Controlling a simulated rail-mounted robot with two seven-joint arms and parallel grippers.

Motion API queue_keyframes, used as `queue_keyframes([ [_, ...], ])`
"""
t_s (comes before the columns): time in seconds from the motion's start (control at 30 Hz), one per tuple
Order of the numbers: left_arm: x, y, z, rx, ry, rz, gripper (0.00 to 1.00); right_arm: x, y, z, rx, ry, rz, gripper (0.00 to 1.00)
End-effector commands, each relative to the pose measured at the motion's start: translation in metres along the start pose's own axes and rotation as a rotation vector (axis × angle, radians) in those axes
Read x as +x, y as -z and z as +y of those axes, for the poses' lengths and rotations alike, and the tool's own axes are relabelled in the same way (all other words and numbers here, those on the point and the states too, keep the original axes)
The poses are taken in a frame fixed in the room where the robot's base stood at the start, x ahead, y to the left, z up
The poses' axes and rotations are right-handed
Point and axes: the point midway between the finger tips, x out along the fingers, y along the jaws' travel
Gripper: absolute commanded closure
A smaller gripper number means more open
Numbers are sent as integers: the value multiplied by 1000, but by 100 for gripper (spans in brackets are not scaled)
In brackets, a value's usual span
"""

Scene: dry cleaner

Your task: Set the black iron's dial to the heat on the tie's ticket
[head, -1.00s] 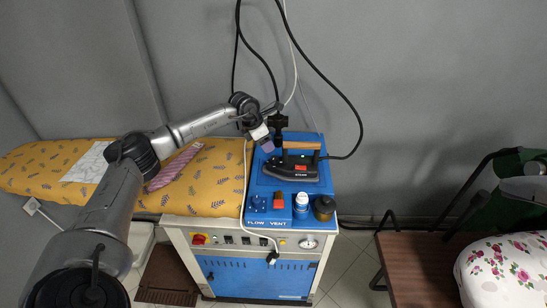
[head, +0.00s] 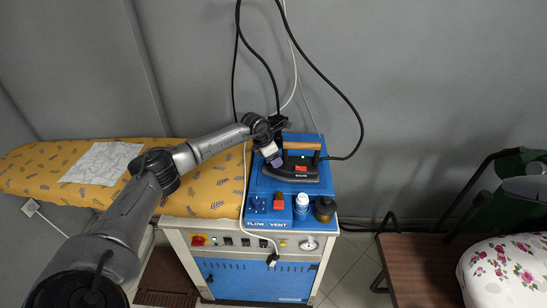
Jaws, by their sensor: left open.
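The black iron (head: 292,184) with a wooden handle (head: 302,146) rests on the blue top of the steam unit, its pointed end at the left. My left gripper (head: 276,161) is open at the iron's left end, close to its upper body. I cannot tell whether it touches the iron. The iron's dial cannot be made out. The tie is hidden behind my left arm. A white printed sheet (head: 103,163) lies on the yellow ironing board (head: 215,183); its writing is too small to read. My right gripper is not in view.
Black cables (head: 345,95) hang behind the iron. A brown bench (head: 430,270) with floral cloth (head: 508,270) is at the right.

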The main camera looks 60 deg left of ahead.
Motion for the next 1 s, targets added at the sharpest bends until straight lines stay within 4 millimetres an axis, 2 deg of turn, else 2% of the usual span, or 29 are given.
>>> queue_keyframes([
  [0.07, 0, 0, 0, 0, 0, 0, 50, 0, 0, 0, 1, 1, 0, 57],
  [0.5, 0, 0, 0, 0, 0, 0, 92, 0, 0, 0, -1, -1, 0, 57],
  [0.77, 0, 0, 0, 34, 14, -1, 92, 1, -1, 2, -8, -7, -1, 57],
  [1.0, 0, 0, 1, 173, 73, -2, 92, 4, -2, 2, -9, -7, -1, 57],
])
